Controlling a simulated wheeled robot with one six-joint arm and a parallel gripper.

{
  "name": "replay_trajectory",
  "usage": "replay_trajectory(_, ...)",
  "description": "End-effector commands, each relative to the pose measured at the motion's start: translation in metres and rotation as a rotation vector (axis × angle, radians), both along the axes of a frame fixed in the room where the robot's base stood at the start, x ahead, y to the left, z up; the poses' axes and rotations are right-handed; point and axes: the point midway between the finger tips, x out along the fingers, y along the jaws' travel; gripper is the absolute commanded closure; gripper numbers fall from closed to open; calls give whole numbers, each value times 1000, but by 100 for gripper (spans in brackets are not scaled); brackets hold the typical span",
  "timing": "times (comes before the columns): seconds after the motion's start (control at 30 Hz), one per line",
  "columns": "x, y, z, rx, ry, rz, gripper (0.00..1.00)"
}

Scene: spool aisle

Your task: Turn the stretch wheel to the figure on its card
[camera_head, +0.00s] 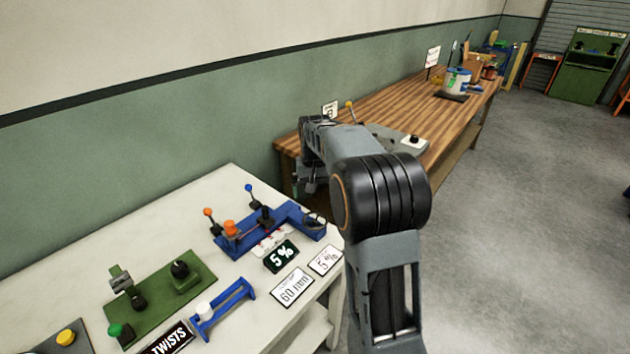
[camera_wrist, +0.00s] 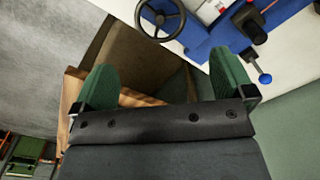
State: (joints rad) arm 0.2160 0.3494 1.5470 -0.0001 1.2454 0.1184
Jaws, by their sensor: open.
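The stretch wheel is a black spoked handwheel (camera_wrist: 160,18) at the top edge of the wrist view, beside a blue machine (camera_wrist: 207,42). In the head view the wheel (camera_head: 312,219) shows faintly at the right end of the blue machine (camera_head: 240,243). A dark display (camera_head: 282,257) reads 5 %, and a white card (camera_head: 325,261) also reads 5 %. Another white card (camera_head: 292,288) reads 60 mm. My gripper (camera_wrist: 170,75) is open and empty, with green finger pads apart. It is apart from the wheel, and is partly hidden behind my arm in the head view.
Orange- and blue-knobbed levers (camera_head: 249,189) stand on the blue machine. A green machine (camera_head: 160,290) and a TWISTS sign (camera_head: 168,340) are at the left. A wooden bench (camera_head: 385,95) stands beyond the white table (camera_head: 130,240). Grey floor (camera_head: 520,180) at the right is clear.

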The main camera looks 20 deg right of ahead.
Motion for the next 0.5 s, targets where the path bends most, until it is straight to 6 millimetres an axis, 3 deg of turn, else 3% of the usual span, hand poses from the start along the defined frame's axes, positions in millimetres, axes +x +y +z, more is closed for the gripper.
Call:
replay_trajectory(0.2,0,0,24,0,-1,0,0)
replay_trajectory(0.5,0,0,31,0,0,0,0)
